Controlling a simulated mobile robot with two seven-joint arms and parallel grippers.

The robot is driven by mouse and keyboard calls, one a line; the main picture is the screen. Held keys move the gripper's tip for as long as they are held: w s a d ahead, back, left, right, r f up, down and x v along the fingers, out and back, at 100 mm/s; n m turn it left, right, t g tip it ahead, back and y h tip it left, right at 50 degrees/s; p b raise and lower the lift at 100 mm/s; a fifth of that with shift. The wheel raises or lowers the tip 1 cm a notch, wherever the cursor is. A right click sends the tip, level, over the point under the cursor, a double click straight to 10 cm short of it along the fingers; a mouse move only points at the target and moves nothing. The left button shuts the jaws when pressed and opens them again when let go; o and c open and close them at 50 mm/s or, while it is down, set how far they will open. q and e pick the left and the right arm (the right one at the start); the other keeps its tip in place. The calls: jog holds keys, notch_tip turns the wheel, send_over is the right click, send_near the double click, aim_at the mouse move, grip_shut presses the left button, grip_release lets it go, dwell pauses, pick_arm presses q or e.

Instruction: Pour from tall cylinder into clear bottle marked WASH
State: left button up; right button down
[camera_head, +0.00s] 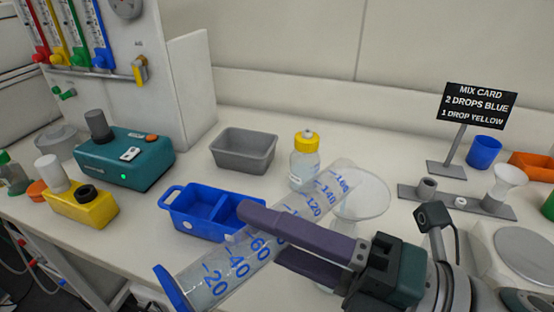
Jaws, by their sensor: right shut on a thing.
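A tall clear cylinder (225,272) with blue graduation marks and a blue foot lies strongly tilted, foot at lower left and mouth at upper right. My right gripper (264,234) is shut on its middle, one purple finger on each side. The mouth end is close to a wide clear funnel-like piece (365,197); I cannot tell whether they touch. What is below that piece is mostly hidden by my gripper. A clear bottle (304,168) with a yellow cap stands behind the cylinder. No WASH marking is readable. My left gripper is not in view.
A blue divided tray (178,209) and a grey bin (244,163) stand left of the cylinder. A teal device (125,170) and a yellow device (85,212) are farther left. A mix card sign (480,106), a blue cup (483,152) and a grey rack (460,206) stand right.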

aim_at(276, 208)
jog(key=shift+r, duration=0.2)
jog(key=shift+w+r+m+y+p, duration=0.1)
jog(key=shift+r+m+y+p, duration=0.2)
jog(key=shift+r+m+p, duration=0.3)
jog(key=shift+d+t, duration=0.1)
jog(key=shift+t, duration=0.2)
jog(key=shift+r+m, duration=0.1)
jog(key=shift+m, duration=0.3)
jog(key=shift+w+d+r+m+t+p, duration=0.2)
jog(key=shift+r+m+t+p, duration=0.1)
jog(key=shift+r+m+p, duration=0.35)
jog(key=shift+f, duration=0.1)
dwell(0.7)
